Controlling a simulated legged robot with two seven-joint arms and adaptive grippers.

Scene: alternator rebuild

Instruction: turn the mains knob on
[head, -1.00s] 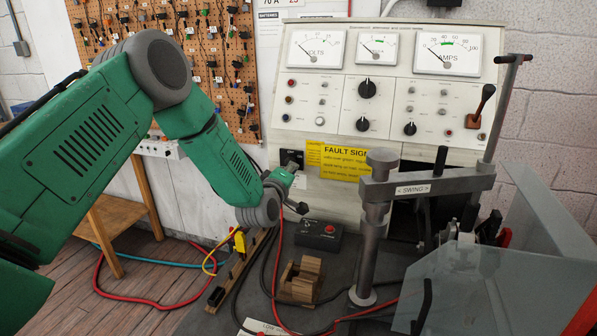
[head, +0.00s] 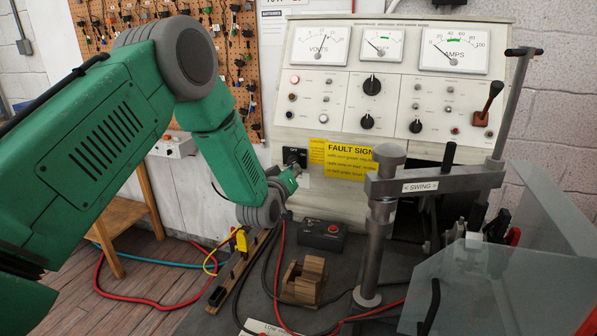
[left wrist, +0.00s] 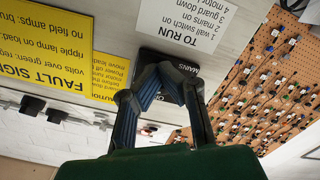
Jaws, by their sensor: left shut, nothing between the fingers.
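The mains switch plate (head: 294,155) is a small black panel at the lower left of the pale test bench front. In the left wrist view its black plate with the "MAINS" label (left wrist: 188,67) shows behind my fingertips. The knob itself is mostly hidden by the fingers, so I cannot read its position. My left gripper (head: 294,170) is at the plate, its fingertips (left wrist: 168,70) shut together with nothing held between them. My right gripper is not in view.
A yellow fault sign (head: 350,158) is right of the switch. A grey swing arm (head: 425,183) on a post and a clear guard (head: 465,290) stand at right. A black box with a red button (head: 322,235) and a wooden block (head: 304,280) sit on the bench top below.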

